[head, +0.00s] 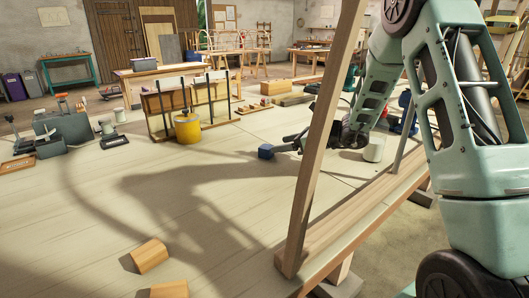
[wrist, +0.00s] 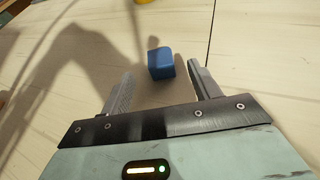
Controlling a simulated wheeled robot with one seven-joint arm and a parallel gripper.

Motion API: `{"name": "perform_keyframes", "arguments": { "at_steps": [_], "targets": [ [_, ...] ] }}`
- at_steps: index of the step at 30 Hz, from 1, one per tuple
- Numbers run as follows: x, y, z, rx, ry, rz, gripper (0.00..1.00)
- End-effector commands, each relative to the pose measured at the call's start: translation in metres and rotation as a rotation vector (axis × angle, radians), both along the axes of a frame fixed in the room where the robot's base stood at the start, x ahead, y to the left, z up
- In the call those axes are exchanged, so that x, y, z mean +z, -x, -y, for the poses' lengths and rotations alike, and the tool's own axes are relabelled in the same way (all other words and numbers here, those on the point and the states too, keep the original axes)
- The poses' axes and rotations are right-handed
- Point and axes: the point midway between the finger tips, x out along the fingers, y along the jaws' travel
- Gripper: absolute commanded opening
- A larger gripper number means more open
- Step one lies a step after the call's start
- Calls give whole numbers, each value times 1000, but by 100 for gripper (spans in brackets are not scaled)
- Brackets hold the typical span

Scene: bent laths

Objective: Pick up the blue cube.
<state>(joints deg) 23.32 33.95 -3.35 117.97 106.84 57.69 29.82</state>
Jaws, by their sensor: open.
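The blue cube (head: 266,152) rests on the pale wooden worktop (head: 130,210), in the middle of the head view. It also shows in the wrist view (wrist: 161,64), just beyond the fingertips and between their lines. My gripper (wrist: 162,75) is open and empty, with one finger on each side of the gap. In the head view my gripper (head: 287,147) reaches in from the right, its tips close to the cube. Whether a finger touches the cube I cannot tell.
An upright wooden lath (head: 318,140) stands in front of my arm in the head view. A yellow pot (head: 187,128) stands behind the cube, and a white cup (head: 374,149) is right of my gripper. Wood blocks (head: 150,256) lie at the front. The worktop left of the cube is clear.

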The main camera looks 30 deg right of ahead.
Motion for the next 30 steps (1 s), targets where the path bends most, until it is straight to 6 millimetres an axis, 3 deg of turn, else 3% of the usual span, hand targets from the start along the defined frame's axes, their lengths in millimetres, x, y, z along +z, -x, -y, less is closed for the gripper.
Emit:
{"name": "perform_keyframes", "arguments": {
  "at_steps": [4,13,21,30],
  "targets": [
    [-10,-20,-14,2,-1,-2,62],
    [-19,-37,-26,3,0,-1,62],
    [-34,-68,-47,3,0,-1,62],
    [-38,-76,-51,1,-1,-1,62]
  ]
}}
